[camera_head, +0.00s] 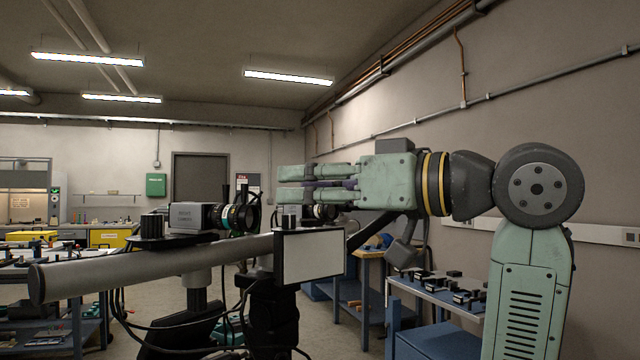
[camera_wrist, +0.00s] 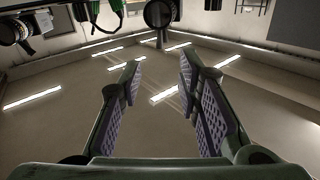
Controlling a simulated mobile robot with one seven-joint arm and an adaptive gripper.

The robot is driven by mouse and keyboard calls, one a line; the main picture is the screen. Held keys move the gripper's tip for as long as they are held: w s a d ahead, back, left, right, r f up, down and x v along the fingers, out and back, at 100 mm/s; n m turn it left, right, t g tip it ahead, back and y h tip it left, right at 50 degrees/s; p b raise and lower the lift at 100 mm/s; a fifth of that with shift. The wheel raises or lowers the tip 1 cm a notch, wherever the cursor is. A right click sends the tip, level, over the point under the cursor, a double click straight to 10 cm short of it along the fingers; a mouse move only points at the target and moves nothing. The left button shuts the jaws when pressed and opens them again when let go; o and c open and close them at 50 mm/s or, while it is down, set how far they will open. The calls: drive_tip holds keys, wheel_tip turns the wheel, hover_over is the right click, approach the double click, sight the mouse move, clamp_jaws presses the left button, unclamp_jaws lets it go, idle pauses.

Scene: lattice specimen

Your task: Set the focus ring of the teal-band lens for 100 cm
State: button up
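The teal-band lens (camera_head: 232,217) sits on the front of a grey box camera (camera_head: 195,217) on the long rail; a thin teal ring shows around its black barrel. Small dark levers stand up from the barrel. My gripper (camera_head: 279,184) is level, above and to the right of that lens, apart from it. Its two fingers are spread with nothing between them; the wrist view shows the purple pads of the open gripper (camera_wrist: 160,68). A second dark lens (camera_head: 322,212) is partly hidden below my gripper. Focus ring markings are too small to read.
A thick grey rail (camera_head: 110,267) carries the cameras. A white panel (camera_head: 309,257) stands in front of it below my gripper. In the wrist view, a black round thing (camera_wrist: 160,14) and dark equipment (camera_wrist: 14,32) show at the top edge. Cables hang beneath the rail.

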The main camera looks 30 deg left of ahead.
drive_tip(key=a+p, duration=0.1)
drive_tip(key=a, duration=0.2)
drive_tip(key=a+p, duration=0.1)
drive_tip(key=a, duration=0.2)
drive_tip(key=a+p, duration=0.1)
drive_tip(key=a, duration=0.2)
drive_tip(key=shift+w+a, duration=0.25)
drive_tip(key=shift+a, duration=0.1)
drive_tip(key=shift+c, duration=0.3)
clamp_jaws()
